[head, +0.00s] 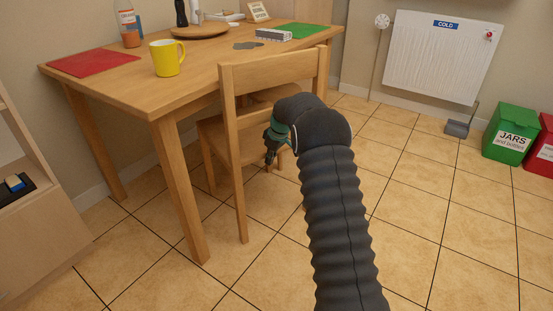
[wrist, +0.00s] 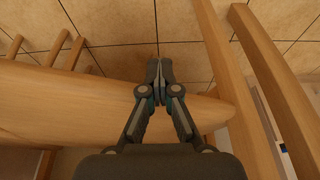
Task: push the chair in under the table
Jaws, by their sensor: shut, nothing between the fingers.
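The wooden chair (head: 273,72) stands upright at the table's near long side, its backrest facing me. Its seat (head: 216,142) appears partly under the tabletop edge; my arm hides much of its right side. The wooden table (head: 115,92) stands to the left and behind it. My gripper (head: 271,158) is shut and empty, low by the chair's seat, right of its left back post in the head view. In the wrist view, the closed fingertips (wrist: 159,70) lie over a broad wooden piece, probably the seat (wrist: 60,105); I cannot tell whether they touch.
A yellow mug (head: 167,58), a red mat (head: 94,63), a green mat (head: 292,31) and a bottle (head: 128,25) are on the table. A shelf unit (head: 35,200) stands left. A radiator (head: 440,58) and green bin (head: 511,132) are at the right. Tiled floor right of my arm is clear.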

